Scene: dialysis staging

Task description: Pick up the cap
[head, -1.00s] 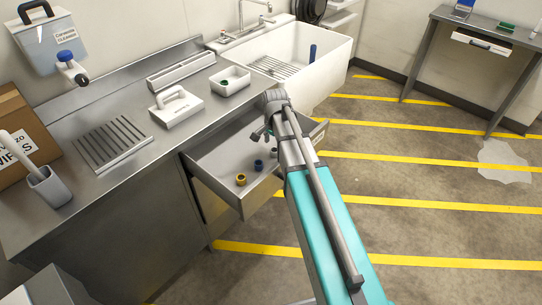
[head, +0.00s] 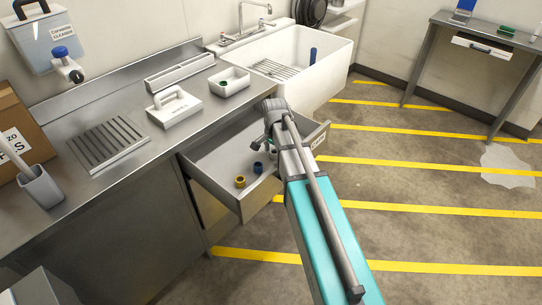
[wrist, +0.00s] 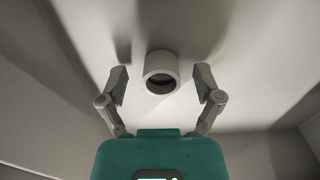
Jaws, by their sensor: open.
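A pale, round, hollow cap (wrist: 161,72) stands in the wrist view with its dark opening showing. My gripper (wrist: 161,88) is open, with one finger on each side of the cap and a visible gap on both sides. In the head view my gripper (head: 268,143) is low over the open drawer (head: 215,160). My arm hides part of the drawer there, so the pale cap cannot be made out clearly. A yellow cap (head: 240,182) and a blue cap (head: 258,167) sit on the drawer floor in front of my gripper.
The steel counter (head: 90,205) is above the drawer's left side. It bears a white handled block (head: 175,110), a white bin (head: 230,82) and a drain grate (head: 108,143). A white sink (head: 318,75) is behind.

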